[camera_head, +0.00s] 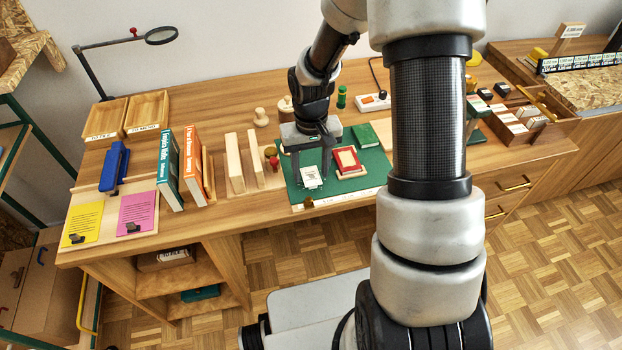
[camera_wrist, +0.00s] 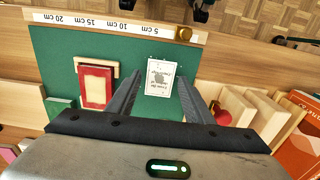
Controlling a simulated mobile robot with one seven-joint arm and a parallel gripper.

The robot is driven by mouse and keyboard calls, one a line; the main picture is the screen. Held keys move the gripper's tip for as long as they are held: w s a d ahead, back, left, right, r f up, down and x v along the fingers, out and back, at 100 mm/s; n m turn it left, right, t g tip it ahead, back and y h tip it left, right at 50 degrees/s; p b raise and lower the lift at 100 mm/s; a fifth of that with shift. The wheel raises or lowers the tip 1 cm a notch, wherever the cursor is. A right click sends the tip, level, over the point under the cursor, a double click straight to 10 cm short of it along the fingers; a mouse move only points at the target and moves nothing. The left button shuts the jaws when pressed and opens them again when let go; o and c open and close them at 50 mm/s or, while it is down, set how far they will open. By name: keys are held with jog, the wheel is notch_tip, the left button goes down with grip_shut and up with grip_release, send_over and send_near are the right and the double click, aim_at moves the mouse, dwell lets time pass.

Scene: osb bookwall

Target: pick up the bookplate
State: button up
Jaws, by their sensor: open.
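The bookplate (camera_head: 311,177) is a small white printed card, taken to be the one with a dark emblem, lying on the green mat (camera_head: 298,194). It also shows in the wrist view (camera_wrist: 160,78), flat on the mat (camera_wrist: 60,45). My gripper (camera_head: 313,178) is open and points down over the card. In the wrist view my gripper (camera_wrist: 161,80) has one finger on each side of the card, with nothing held between them. I cannot tell how high the fingertips are above the mat.
A red-framed book (camera_head: 347,160) on a wooden support lies close beside the card. A ruler strip (camera_wrist: 110,25) edges the mat. Wooden blocks (camera_head: 235,163), a red knob (camera_wrist: 222,116) and upright books (camera_head: 168,172) stand to the left in the head view.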

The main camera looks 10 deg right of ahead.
aim_at(311, 176)
jog(key=c, duration=0.7)
notch_tip(311, 176, up, 8)
jog(key=p, duration=0.6)
jog(key=shift+r, duration=0.1)
dwell(0.4)
dwell(0.3)
